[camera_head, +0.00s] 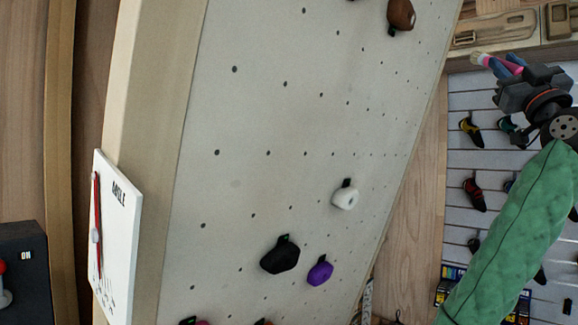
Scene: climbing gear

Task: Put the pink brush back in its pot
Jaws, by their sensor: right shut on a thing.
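The pink brush (484,59) is at the upper right, with its pale bristle end pointing left and part of its pink handle showing. My right gripper (506,65) is shut on the brush, with its blue fingers around the handle. The fingers hide part of the handle. My right arm comes up from the lower right in a green sleeve. I cannot make out the pot in this view. My left gripper is not in view.
A large pale climbing panel (260,120) with several holds fills the middle. A slatted wall with climbing shoes (474,194) is at the right. A white angle board (118,235) and a dark switch box (25,275) are at the left.

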